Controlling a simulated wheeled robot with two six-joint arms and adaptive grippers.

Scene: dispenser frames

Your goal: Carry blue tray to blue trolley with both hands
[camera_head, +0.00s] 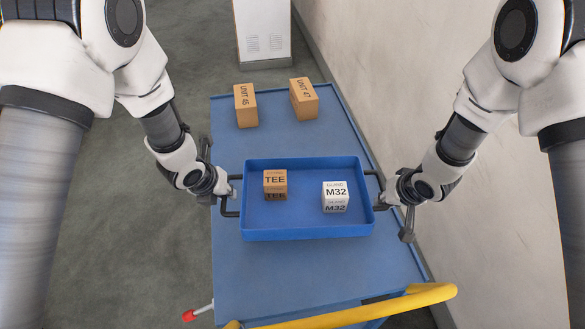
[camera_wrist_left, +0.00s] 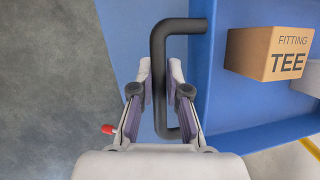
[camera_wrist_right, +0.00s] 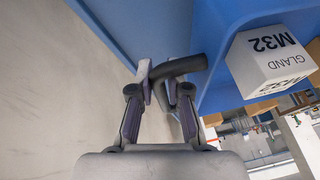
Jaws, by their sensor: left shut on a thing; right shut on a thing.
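The blue tray (camera_head: 302,232) is over the top of the blue trolley (camera_head: 240,285) and looks roughly level. I cannot tell whether it touches the trolley top. A brown TEE box (camera_head: 275,182) and a white GLAND M32 box (camera_head: 335,192) stand inside it. My left gripper (camera_head: 227,189) is shut on the tray's left dark handle; in the left wrist view the handle (camera_wrist_left: 160,45) passes between its fingers (camera_wrist_left: 160,75). My right gripper (camera_head: 386,190) is shut on the right dark handle, seen between its fingers (camera_wrist_right: 158,77) in the right wrist view.
Two brown boxes, UNIT 45 (camera_head: 246,106) and UNIT 47 (camera_head: 304,99), stand at the trolley's far end. A yellow bar (camera_head: 350,314) crosses its near end. A pale wall (camera_head: 480,240) runs along the right. Grey floor (camera_head: 120,230) is open at left.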

